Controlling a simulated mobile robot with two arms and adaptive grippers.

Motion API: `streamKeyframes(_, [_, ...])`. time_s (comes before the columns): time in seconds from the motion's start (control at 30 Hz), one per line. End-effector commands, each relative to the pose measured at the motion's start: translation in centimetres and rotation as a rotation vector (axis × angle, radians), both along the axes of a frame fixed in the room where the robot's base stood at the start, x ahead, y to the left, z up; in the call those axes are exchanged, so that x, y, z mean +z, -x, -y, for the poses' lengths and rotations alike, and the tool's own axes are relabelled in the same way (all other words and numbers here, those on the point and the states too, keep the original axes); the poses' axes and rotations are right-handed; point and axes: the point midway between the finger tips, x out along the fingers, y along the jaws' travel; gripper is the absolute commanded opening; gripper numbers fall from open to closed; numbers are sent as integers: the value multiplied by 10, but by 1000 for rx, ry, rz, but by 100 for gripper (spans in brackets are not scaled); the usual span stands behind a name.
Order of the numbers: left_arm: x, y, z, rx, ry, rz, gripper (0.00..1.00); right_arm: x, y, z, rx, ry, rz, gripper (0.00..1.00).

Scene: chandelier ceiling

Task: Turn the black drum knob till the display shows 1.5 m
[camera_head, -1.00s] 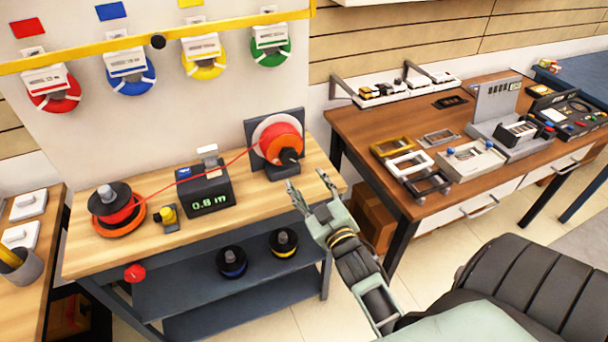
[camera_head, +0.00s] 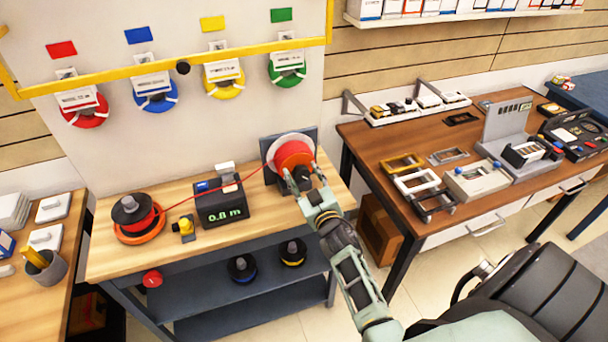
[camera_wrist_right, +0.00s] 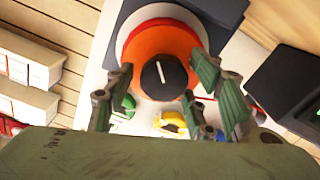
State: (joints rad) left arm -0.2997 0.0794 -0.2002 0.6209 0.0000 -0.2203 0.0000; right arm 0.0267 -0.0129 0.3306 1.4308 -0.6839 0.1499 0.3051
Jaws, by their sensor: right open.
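The black drum knob (camera_wrist_right: 162,78) sits at the centre of the orange-red drum (camera_head: 293,155) on the bench's right end. In the right wrist view it shows a white line on its face. My right gripper (camera_head: 305,180) is open in front of the drum. In the wrist view its fingers (camera_wrist_right: 160,90) stand on either side of the knob; I cannot tell whether they touch it. In the head view the fingers partly cover the knob. The display (camera_head: 226,215) on the black meter box reads 0.8 m in green. My left gripper is not in view.
A red line runs from a reel (camera_head: 137,213) on the left through the meter box to the drum. A yellow-knobbed part (camera_head: 185,228) stands between reel and box. A brown table (camera_head: 380,150) with frames and devices is at the right. Coloured coils hang behind.

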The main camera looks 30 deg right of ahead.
Motion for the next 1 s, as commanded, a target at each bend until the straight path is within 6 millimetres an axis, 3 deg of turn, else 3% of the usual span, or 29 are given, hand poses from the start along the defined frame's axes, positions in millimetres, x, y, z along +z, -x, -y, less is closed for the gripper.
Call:
streamKeyframes(0.27, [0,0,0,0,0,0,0,0,-1,0,0,0,0,48])
streamKeyframes(0.73, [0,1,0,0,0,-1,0,1,-1,1,-1,0,1,7])
streamKeyframes(1.0, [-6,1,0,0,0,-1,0,1,-1,1,0,117,-25,7])
